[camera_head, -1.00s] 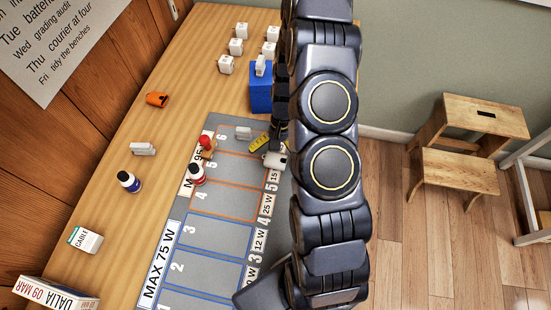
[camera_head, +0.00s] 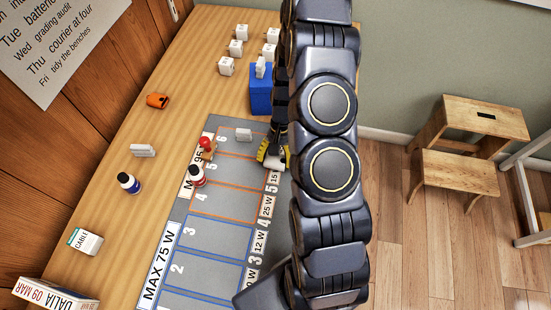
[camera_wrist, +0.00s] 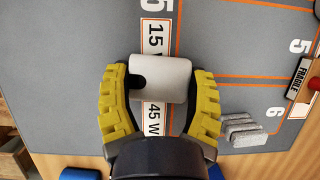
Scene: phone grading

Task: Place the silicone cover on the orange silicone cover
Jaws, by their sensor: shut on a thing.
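The pale silicone cover (camera_wrist: 160,78), white-grey with a dark notch at one corner, is between the two yellow fingers of my gripper (camera_wrist: 160,92) in the wrist view. My gripper is shut on it, over the mat's 15 W label. In the head view the cover (camera_head: 279,164) shows only in part beside my arm; whether it touches the mat is unclear. The orange silicone cover (camera_head: 157,101), with a dark spot, lies apart on the wooden table, left of and beyond the mat.
A blue block (camera_head: 260,96) and several white cubes (camera_head: 236,47) stand farther back. A white piece (camera_head: 143,150) and blue bottle (camera_head: 129,183) stand left.

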